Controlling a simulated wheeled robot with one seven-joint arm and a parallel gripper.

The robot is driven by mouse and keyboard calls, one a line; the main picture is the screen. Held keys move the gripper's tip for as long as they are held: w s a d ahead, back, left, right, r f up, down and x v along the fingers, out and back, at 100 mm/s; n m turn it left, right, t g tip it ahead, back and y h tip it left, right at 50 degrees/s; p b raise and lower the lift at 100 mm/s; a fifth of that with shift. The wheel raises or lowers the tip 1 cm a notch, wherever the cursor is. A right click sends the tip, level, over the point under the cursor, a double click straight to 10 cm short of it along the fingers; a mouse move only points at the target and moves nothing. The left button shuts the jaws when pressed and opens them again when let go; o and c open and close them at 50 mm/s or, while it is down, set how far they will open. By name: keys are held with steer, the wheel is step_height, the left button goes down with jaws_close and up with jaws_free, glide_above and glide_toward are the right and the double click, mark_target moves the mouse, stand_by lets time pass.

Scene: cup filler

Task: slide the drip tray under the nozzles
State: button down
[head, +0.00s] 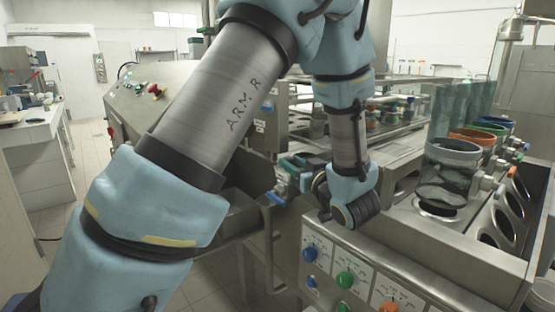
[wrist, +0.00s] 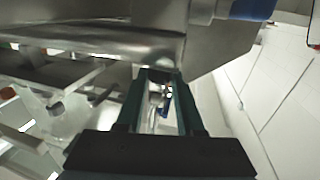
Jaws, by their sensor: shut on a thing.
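My gripper (head: 284,186) is low beside the filler, left of the control panel. It shows from behind in the wrist view (wrist: 160,82), where its two green fingers reach to the edge of a grey metal part. A grey metal tray (head: 236,217), which looks like the drip tray, is left of the gripper, partly behind my arm. Its metal underside or wall seems to fill the top of the wrist view (wrist: 110,42). The gripper is shut on what looks like the tray's edge; the contact itself is hard to see. I cannot make out the nozzles clearly.
A control panel with coloured knobs (head: 344,280) stands close right of the gripper. Clear cups (head: 447,172) with coloured rims stand in the steel counter at right. A machine housing with a red button (head: 157,91) is behind my arm. Tiled floor is free at left.

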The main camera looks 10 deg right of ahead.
steer(key=shift+s+d, duration=0.35)
steer(key=shift+s, duration=0.25)
steer(key=c, duration=0.8)
jaws_free()
steer(key=shift+s, duration=0.1)
steer(key=shift+s, duration=0.1)
steer(key=b+v, duration=0.2)
steer(key=v, duration=0.8)
steer(key=shift+s+d, duration=0.1)
steer(key=shift+s, duration=0.2)
steer(key=shift+s, duration=0.1)
